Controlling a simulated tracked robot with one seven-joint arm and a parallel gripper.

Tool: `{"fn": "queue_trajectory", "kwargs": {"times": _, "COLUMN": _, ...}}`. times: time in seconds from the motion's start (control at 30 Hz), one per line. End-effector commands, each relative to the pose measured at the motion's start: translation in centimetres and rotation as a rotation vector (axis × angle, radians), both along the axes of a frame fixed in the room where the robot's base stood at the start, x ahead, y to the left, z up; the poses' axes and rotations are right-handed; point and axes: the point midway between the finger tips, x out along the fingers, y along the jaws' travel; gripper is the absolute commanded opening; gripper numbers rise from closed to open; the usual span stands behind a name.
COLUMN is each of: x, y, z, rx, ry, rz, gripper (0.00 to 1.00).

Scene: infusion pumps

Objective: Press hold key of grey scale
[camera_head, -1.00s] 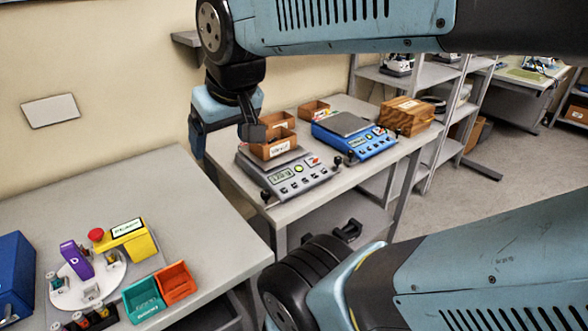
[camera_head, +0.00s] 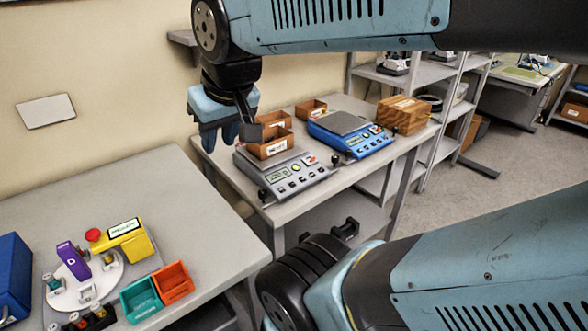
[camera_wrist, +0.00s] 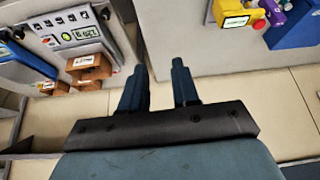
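The grey scale (camera_head: 318,178) stands on the table by the wall. An open wooden box sits on it, and its front has a lit display (camera_head: 278,174) and a row of small keys. I cannot read which one is the hold key. In the wrist view the scale (camera_wrist: 70,12) shows upper left with its display (camera_wrist: 85,33). My gripper (camera_head: 222,147) hangs to the left of the scale, beside the wooden box (camera_head: 270,150) in the picture and apart from the keys. In the wrist view its two fingers (camera_wrist: 160,70) are apart with nothing between them.
A blue scale (camera_head: 352,140) stands right of the grey one, near a closed wooden box (camera_head: 403,116). Black knobs stick out at the grey scale's corners. The left table (camera_head: 150,190) holds a yellow device (camera_head: 135,241), a purple item, coloured bins and a blue box.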

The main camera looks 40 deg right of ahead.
Motion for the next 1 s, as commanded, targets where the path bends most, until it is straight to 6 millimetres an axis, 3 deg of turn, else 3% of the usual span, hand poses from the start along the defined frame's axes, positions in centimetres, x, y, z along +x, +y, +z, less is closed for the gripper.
{"fn": "queue_trajectory", "kwargs": {"times": 0.3, "x": 0.00, "y": 0.00, "z": 0.00, "rx": 0.000, "ry": 0.000, "rz": 0.000, "gripper": 0.00}}
{"fn": "queue_trajectory", "kwargs": {"times": 1.0, "x": 0.00, "y": 0.00, "z": 0.00, "rx": 0.000, "ry": 0.000, "rz": 0.000, "gripper": 0.00}}
